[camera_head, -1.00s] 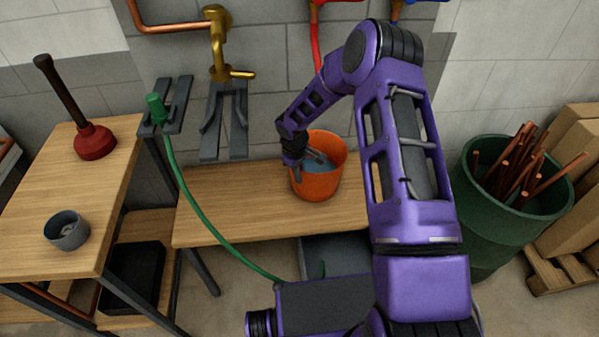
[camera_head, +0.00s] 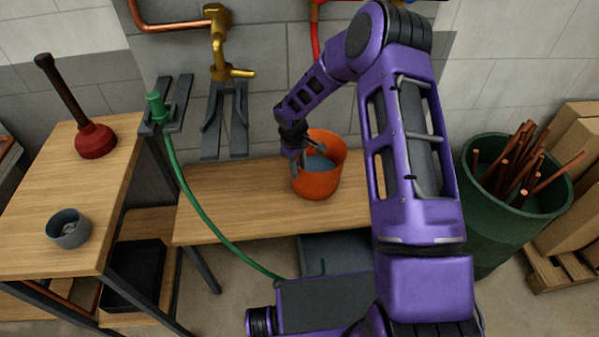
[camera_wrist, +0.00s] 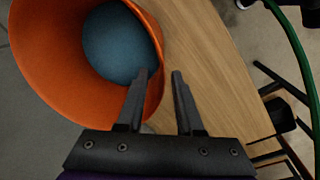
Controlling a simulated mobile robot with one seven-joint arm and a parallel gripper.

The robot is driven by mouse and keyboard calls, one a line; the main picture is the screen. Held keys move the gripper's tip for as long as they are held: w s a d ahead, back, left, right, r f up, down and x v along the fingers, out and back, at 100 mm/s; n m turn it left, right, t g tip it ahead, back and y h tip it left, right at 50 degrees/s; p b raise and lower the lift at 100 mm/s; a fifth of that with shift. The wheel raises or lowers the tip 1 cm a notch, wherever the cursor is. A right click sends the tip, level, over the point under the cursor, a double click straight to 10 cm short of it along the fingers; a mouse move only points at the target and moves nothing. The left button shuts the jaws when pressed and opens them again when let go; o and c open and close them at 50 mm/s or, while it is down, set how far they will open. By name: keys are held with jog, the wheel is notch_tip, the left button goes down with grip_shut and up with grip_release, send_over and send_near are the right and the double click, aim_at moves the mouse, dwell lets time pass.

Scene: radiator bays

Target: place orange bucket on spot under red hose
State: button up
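The orange bucket (camera_head: 318,184) stands upright on the wooden bench (camera_head: 225,195), below and close to the red hose (camera_head: 314,40). A round blue-grey surface shows inside the bucket. My gripper (camera_head: 308,153) is at the bucket's upper left rim. In the wrist view, the bucket (camera_wrist: 45,50) fills the upper left. My gripper's fingers (camera_wrist: 164,72) are apart there, the left one over the bucket's inside and the right one outside, with the rim between them. I see a gap, and no clear grip on the rim. No marked spot shows; the bucket may cover it.
A green hose (camera_head: 190,200) hangs from its holder across the bench's left end. A brass tap (camera_head: 220,50) is on the wall. A side table holds a plunger (camera_head: 95,140) and a grey cup (camera_head: 69,229). A green barrel of copper pipes (camera_head: 510,220) stands right.

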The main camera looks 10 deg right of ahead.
notch_tip(320, 180, up, 9)
jog(key=shift+s+a+f+p, duration=0.2)
jog(key=shift+s+a+p, duration=0.15)
jog(key=shift+s+a, duration=0.1)
jog(key=shift+d, duration=0.1)
